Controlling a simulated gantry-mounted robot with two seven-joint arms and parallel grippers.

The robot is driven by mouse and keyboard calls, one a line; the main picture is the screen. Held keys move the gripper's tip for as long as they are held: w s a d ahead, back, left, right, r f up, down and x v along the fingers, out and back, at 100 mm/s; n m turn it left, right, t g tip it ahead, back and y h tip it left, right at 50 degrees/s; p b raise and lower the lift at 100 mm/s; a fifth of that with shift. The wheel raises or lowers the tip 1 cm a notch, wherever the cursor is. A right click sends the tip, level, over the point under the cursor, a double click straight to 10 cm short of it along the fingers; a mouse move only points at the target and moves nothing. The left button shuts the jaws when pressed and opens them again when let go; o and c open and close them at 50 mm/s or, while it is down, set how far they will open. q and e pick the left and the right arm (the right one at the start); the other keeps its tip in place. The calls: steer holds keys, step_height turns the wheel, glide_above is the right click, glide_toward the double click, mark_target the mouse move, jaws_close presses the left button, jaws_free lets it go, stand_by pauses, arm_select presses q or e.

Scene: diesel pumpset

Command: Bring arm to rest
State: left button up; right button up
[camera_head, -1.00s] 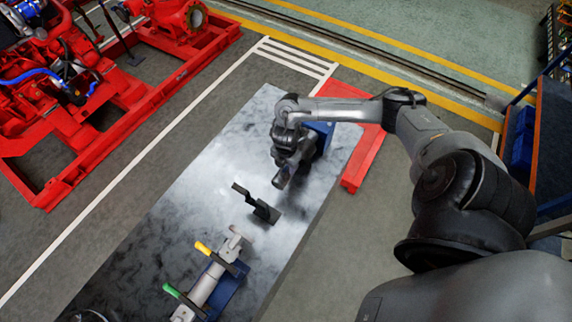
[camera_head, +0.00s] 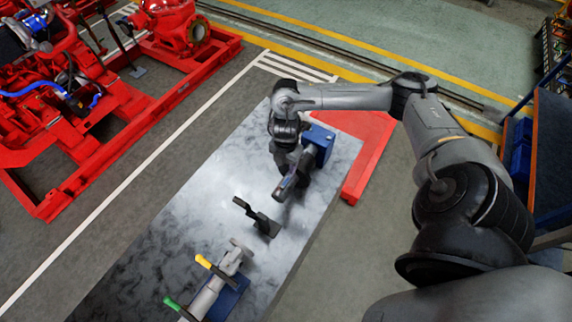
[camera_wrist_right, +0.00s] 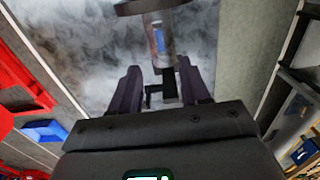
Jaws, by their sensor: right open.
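My right arm reaches in from the right of the head view over the grey metal table (camera_head: 190,215). Its gripper (camera_head: 288,185) hangs over the table's far part, pointing down, beside a blue block (camera_head: 320,142) that it partly hides. In the right wrist view the two dark fingers (camera_wrist_right: 160,88) stand apart, and I see nothing held between them. A small black stand (camera_head: 262,222) is on the table just in front of the gripper. A grey pipe piece (camera_head: 214,290) with yellow and green handles lies on a blue holder nearer the camera. My left gripper is out of view.
A red frame (camera_head: 368,160) stands at the table's far right edge. A red pumpset (camera_head: 75,120) fills the upper left. A blue-and-orange rack (camera_head: 550,150) is at the right. Bare floor lies between pumpset and table.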

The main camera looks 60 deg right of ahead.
steer(key=s+a+f+g+y+p, duration=0.25)
steer(key=s+a+f, duration=0.55)
steer(key=s+a, duration=0.4)
steer(key=s+a+r+m+t+y+p, duration=0.1)
steer(key=a+r+t+y, duration=0.15)
steer(key=a, duration=0.95)
steer(key=a+r+m+t+y, duration=0.1)
steer(key=a+y, duration=0.2)
steer(key=a, duration=0.9)
steer(key=w+r+m+t+h, duration=0.2)
steer(key=w+r+m+t, duration=0.2)
steer(key=w+r+m, duration=0.15)
steer(key=s+d+r+m+h, duration=0.1)
steer(key=d+r+m+h, duration=0.1)
steer(key=d, duration=0.5)
steer(key=s+d+r+m+g+h+p, duration=0.1)
steer(key=d+r+m+h, duration=0.2)
steer(key=d+m, duration=0.2)
steer(key=shift+s+d+r+h, duration=0.15)
steer(key=shift+d+r+h, duration=0.25)
steer(key=shift+d, duration=0.6)
